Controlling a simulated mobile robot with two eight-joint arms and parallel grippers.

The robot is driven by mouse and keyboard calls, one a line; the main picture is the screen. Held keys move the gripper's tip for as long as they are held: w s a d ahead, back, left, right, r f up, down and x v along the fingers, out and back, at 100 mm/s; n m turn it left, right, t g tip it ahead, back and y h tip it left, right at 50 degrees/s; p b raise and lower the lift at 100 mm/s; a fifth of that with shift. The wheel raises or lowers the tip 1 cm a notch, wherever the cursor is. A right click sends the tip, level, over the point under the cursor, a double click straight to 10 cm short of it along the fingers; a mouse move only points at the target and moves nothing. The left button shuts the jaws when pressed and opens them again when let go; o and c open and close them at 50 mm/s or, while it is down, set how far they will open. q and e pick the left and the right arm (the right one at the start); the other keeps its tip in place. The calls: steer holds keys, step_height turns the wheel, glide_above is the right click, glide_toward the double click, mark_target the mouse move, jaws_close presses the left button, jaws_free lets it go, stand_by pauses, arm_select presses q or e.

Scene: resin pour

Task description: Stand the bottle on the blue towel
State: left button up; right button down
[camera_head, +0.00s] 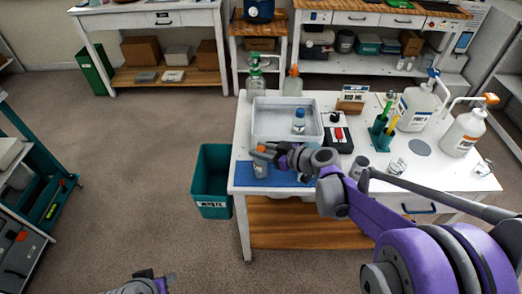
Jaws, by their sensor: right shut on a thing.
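The blue towel (288,178) lies flat along the front left edge of the white table. A small bottle (261,169) with an orange cap is at the towel's left part and looks upright. My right gripper (264,153) reaches in from the right and is shut on this bottle near its top. I cannot tell whether the bottle's base touches the towel. My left gripper (158,282) shows only partly at the bottom edge, far from the table, and its fingers are not clear.
Behind the towel is a grey tray (258,133) holding a blue-capped bottle (299,122). Large pump bottles (463,132) and a green pen holder (381,137) stand to the right. A teal waste bin (212,181) is on the floor left of the table.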

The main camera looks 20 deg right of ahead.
steer(key=c, duration=0.5)
jaws_free()
steer(key=shift+s+d+r, duration=0.1)
steer(key=shift+r, duration=0.05)
steer(key=v, duration=1.1)
steer(key=s+a+f+m+g+h, duration=0.4)
steer(key=s+a+f+g, duration=0.15)
steer(key=s, duration=0.65)
steer(key=s+f+m+h, duration=0.1)
steer(key=s, duration=0.1)
steer(key=s+d+f+m+h, duration=0.1)
steer(key=s+h, duration=0.1)
steer(key=s, duration=0.1)
steer(key=s+d+f+m+h, duration=0.1)
steer(key=s+f, duration=0.1)
steer(key=s, duration=0.1)
steer(key=shift+m+p, duration=0.35)
steer(key=shift+m, duration=0.05)
